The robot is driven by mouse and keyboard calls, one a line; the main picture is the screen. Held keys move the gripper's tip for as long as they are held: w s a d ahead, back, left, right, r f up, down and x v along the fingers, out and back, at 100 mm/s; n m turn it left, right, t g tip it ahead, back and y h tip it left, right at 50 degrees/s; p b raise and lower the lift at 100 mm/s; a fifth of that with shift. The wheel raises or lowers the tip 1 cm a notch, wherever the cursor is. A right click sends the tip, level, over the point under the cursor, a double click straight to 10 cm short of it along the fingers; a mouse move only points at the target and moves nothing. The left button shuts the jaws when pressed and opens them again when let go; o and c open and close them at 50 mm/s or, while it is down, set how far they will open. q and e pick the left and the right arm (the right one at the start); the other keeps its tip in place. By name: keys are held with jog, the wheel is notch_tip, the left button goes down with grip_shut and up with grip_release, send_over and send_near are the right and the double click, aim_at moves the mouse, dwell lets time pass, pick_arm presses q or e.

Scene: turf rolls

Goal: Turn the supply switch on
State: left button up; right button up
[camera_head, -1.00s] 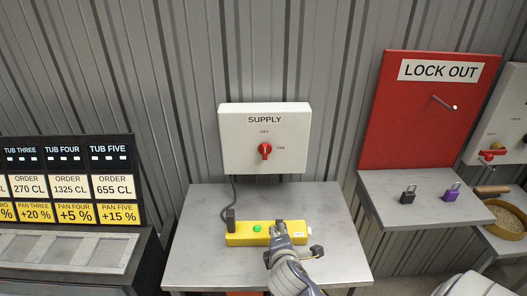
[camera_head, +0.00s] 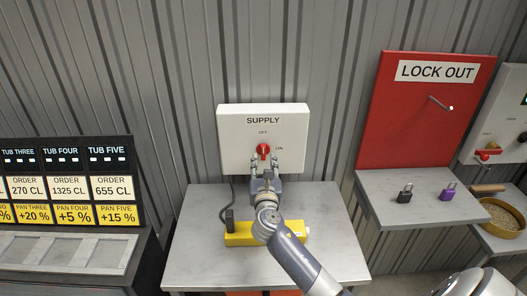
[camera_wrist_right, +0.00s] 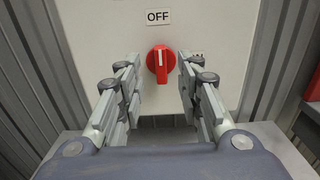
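The supply switch is a red rotary knob (camera_head: 263,150) on the white SUPPLY box (camera_head: 234,139) on the wall. In the right wrist view the red knob (camera_wrist_right: 160,63) stands upright, its white mark pointing up at the OFF label (camera_wrist_right: 158,16). The ON label (camera_head: 279,149) is at its right. My right gripper (camera_head: 266,160) is open just in front of and below the knob. In the right wrist view its fingers (camera_wrist_right: 160,75) stand on either side of the knob, apart from it, with nothing between them. My left gripper is not in view.
A yellow box (camera_head: 238,239) lies on the grey table (camera_head: 195,260) beneath my right arm, a dark cable running up from it. The red LOCK OUT board (camera_head: 400,120) is at the right, with a black padlock (camera_head: 405,192) and a purple padlock (camera_head: 449,191) on its shelf.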

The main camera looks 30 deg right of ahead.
aim_at(263, 151)
jog(key=shift+x, duration=3.4)
jog(key=shift+c, duration=0.5)
grip_shut()
